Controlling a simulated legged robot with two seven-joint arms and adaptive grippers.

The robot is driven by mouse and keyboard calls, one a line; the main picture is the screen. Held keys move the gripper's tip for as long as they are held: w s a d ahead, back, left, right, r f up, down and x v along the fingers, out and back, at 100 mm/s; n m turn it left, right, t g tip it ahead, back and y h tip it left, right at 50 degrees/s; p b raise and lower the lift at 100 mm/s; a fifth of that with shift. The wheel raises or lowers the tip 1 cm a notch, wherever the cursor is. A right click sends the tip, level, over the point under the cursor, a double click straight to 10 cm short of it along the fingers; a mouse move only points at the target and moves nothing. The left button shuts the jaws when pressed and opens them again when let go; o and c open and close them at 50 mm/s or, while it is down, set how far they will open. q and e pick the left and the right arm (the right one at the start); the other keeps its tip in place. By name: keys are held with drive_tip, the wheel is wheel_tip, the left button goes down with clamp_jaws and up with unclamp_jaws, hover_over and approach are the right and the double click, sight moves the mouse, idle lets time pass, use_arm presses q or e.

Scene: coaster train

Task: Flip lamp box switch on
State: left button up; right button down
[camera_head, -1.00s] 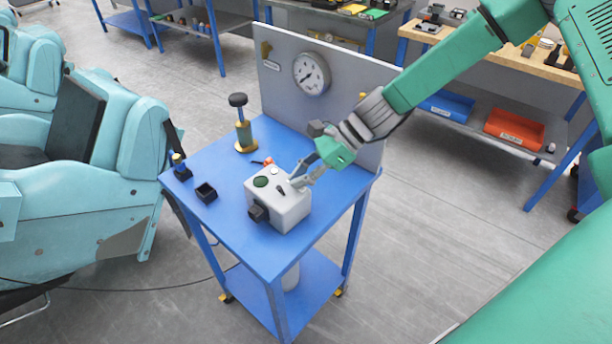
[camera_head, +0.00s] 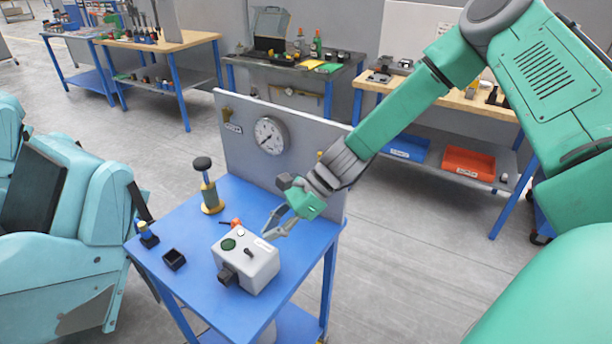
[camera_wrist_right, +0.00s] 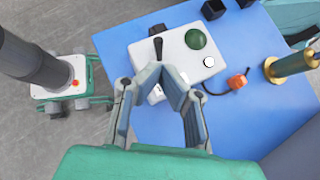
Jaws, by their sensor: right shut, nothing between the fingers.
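The lamp box (camera_head: 259,272) is a pale grey box on the blue cart. Its top carries a dark green round lamp (camera_head: 228,244), a small white button (camera_head: 240,233) and a black switch lever (camera_head: 248,252). In the right wrist view the lever (camera_wrist_right: 158,48) stands just beyond my fingertips, near the green lamp (camera_wrist_right: 195,38). My right gripper (camera_head: 268,235) is shut and empty, above the box's back right edge. In the right wrist view its fingertips (camera_wrist_right: 165,73) meet over the near edge of the box, apart from the lever. My left gripper is not in view.
The blue cart (camera_head: 190,262) also holds a brass post with a black knob (camera_head: 211,190), a small black open box (camera_head: 174,260) and a red-orange piece (camera_head: 236,223). A grey panel with a gauge (camera_head: 271,136) stands along the back. Teal seats (camera_head: 70,230) are at left.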

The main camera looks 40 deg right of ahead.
drive_tip(key=s+d+r+p, duration=0.1)
drive_tip(key=s+d+r, duration=0.3)
drive_tip(key=r, duration=0.5)
drive_tip(key=s+d+r, duration=0.2)
drive_tip(key=d+r, duration=0.4)
drive_tip(key=r, duration=0.3)
drive_tip(key=s+f+n+g+h+b, duration=0.1)
drive_tip(key=s+f+n+h+b, duration=0.25)
drive_tip(key=f, duration=0.95)
drive_tip(key=s+f+n+g+h+b, duration=0.1)
drive_tip(key=s+f+n+h+b, duration=0.3)
drive_tip(key=f, duration=0.9)
use_arm(q)
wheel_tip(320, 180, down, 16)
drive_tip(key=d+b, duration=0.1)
drive_tip(key=b, duration=0.9)
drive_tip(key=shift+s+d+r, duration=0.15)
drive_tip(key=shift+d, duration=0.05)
use_arm(e)
drive_tip(key=s+a+f+n, duration=0.1)
drive_tip(key=s+f+n, duration=0.3)
drive_tip(key=f, duration=0.4)
drive_tip(key=s+a+f+n+h, duration=0.1)
drive_tip(key=s+f+n, duration=0.3)
drive_tip(key=f, duration=0.4)
drive_tip(key=s+a+f+n+h, duration=0.1)
drive_tip(key=s+a+f+n, duration=0.2)
drive_tip(key=f+n, duration=0.3)
drive_tip(key=shift+s+f+n, duration=0.35)
drive_tip(key=shift+s+f, duration=0.55)
